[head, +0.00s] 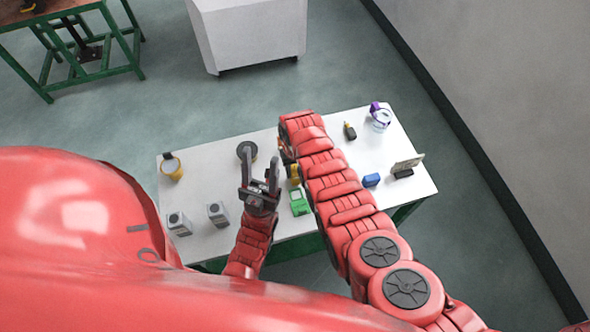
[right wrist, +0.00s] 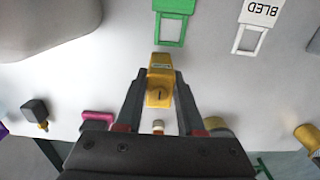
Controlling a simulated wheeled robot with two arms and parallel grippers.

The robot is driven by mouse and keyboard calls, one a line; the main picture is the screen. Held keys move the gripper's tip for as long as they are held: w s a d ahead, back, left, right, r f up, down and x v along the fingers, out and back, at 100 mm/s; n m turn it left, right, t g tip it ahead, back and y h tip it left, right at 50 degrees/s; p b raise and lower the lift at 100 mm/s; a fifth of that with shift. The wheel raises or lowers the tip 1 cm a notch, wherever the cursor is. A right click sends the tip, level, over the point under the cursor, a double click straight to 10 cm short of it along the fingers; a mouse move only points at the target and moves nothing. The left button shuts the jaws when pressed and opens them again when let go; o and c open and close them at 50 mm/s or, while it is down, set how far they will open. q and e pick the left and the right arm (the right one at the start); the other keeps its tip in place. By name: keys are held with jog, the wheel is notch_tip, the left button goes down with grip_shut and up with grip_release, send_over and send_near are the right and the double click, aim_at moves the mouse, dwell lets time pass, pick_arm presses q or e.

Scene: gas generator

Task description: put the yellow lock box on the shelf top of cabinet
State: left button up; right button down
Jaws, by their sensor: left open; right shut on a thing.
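The yellow lock box (right wrist: 159,90) is between the fingers of my right gripper (right wrist: 160,76) in the right wrist view, with both fingers closed against its sides. In the head view a small yellow part of it (head: 294,172) shows beside my right forearm, which hides most of the right gripper. My left gripper (head: 260,172) is open and empty over the white table, just left of the lock box, fingers pointing away from me. A white cabinet (head: 250,32) stands on the floor beyond the table; I cannot see a shelf on it clearly.
The white table (head: 215,167) holds a green lock (head: 299,203), a blue box (head: 371,180), a black round thing (head: 247,151), two grey boxes (head: 179,224) and a yellow roll-like thing (head: 171,168). A green-framed bench (head: 88,20) is far left. Floor between table and cabinet is clear.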

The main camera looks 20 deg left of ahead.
jog(key=shift+f, duration=0.1)
jog(key=c, duration=0.5)
grip_release()
